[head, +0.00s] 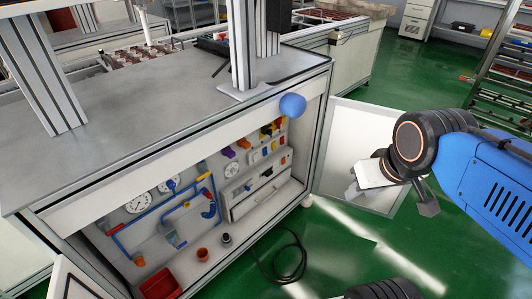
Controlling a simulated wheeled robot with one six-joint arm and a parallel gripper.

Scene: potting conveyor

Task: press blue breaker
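A control panel (258,167) stands inside the open cabinet under the grey bench, at its right end. It carries a row of small coloured switches, with yellow and orange ones (266,130) near the top. A small blue part (273,146) shows among them; it is too small to tell whether this is the blue breaker or how it is set. My gripper (391,200) hangs outside the cabinet at the right, in front of the open white door and clear of the panel. Its two fingers look spread apart, with nothing seen between them.
The open door (350,140) stands right of the cabinet. A black cable (290,262) lies on the green floor. A red bin (160,284) and small pots (203,254) stand low in the cabinet.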

